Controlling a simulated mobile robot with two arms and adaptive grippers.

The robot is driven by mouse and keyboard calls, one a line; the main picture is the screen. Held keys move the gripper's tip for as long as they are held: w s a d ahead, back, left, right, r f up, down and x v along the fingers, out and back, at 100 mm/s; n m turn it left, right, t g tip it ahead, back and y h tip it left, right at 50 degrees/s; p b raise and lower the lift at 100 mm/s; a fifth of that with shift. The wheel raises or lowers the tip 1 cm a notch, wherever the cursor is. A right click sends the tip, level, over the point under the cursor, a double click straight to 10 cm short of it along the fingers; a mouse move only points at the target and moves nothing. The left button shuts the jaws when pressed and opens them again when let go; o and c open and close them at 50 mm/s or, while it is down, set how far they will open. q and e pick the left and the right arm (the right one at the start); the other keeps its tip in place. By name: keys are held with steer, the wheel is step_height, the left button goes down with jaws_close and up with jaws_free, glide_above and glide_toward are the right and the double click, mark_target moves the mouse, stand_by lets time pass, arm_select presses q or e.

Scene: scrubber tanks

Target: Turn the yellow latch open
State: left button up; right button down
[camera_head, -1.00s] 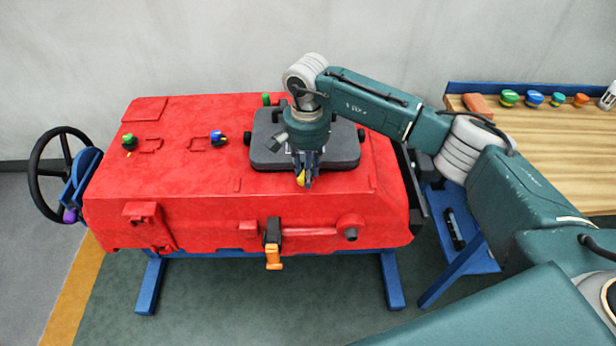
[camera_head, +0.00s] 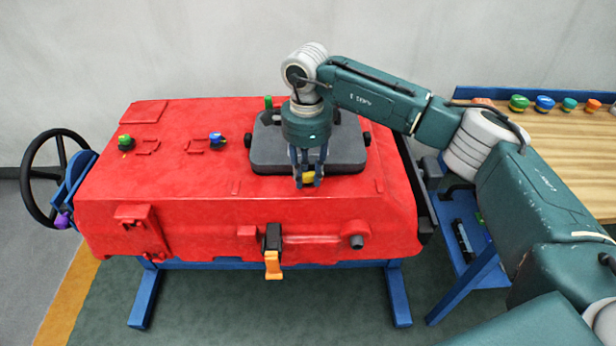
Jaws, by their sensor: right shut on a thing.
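The yellow latch (camera_head: 308,177) is a small yellow piece at the front edge of the dark grey lid (camera_head: 262,158) on top of the red tank (camera_head: 200,220). My right gripper (camera_head: 307,183) points down over it, with its blue fingers on both sides of the yellow piece, shut on it. The fingers and wrist hide part of the latch and part of the lid. My left gripper is not in view.
An orange-yellow handle (camera_head: 273,264) hangs on a black clasp at the tank's front. A black handwheel (camera_head: 40,180) is at the left. Green (camera_head: 125,142) and blue (camera_head: 217,138) knobs stand on top. A wooden table (camera_head: 560,140) with several coloured caps is at the right.

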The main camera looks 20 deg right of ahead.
steer(key=shift+m+b, duration=0.3)
steer(key=shift+m, duration=0.7)
steer(key=shift+w, duration=0.1)
steer(key=c, duration=1.4)
jaws_free()
